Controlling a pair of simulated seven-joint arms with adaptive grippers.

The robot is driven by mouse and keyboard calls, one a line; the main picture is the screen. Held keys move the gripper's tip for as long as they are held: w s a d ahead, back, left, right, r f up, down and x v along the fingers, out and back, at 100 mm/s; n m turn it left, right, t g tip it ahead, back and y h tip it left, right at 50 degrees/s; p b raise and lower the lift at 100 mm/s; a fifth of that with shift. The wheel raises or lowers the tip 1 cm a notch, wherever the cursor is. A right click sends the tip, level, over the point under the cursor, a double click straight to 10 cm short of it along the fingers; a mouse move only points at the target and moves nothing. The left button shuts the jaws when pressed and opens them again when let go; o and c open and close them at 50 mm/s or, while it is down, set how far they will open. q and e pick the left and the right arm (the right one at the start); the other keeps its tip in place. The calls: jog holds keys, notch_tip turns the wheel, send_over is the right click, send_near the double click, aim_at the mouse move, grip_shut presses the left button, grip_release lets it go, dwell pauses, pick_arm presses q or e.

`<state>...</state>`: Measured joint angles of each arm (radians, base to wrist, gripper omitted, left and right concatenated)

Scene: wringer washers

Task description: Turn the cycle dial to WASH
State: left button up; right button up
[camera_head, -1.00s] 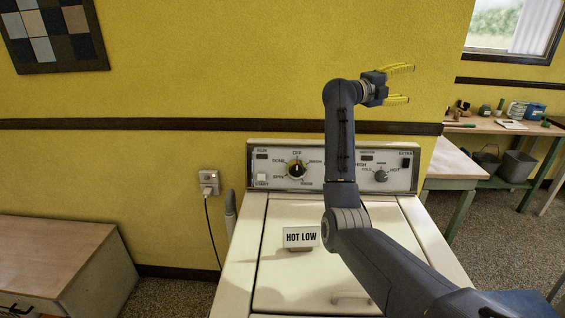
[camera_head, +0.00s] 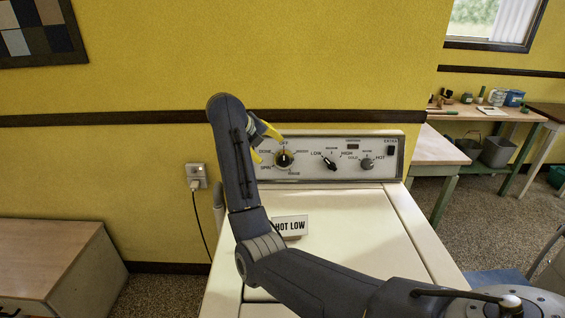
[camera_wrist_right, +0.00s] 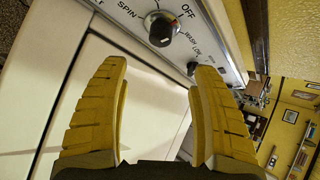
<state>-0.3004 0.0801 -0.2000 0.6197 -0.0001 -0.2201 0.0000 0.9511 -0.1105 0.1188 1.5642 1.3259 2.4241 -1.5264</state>
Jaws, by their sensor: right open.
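The cycle dial (camera_head: 285,158) is a black knob at the left of the washer's control panel (camera_head: 320,176), with OFF printed above it. The dial also shows in the right wrist view (camera_wrist_right: 161,30), near SPIN, OFF and WASH lettering; I cannot tell its exact setting. My right gripper (camera_head: 271,150) has yellow fingers and is beside the dial, on its left in the head view. In the right wrist view its fingers (camera_wrist_right: 161,66) are spread and empty, with the dial beyond the gap between the tips. I see no contact. My left gripper is out of view.
Two more knobs, LOW/HIGH (camera_head: 330,163) and HOT (camera_head: 367,163), sit right of the dial. A wall outlet (camera_head: 197,176) with a cord is at left.

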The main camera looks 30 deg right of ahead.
aim_at(283, 161)
jog(key=x, duration=1.5)
jog(key=shift+d+f, duration=0.25)
jog(key=shift+d, duration=0.05)
jog(key=shift+c, duration=0.3)
jog(key=c, duration=1.2)
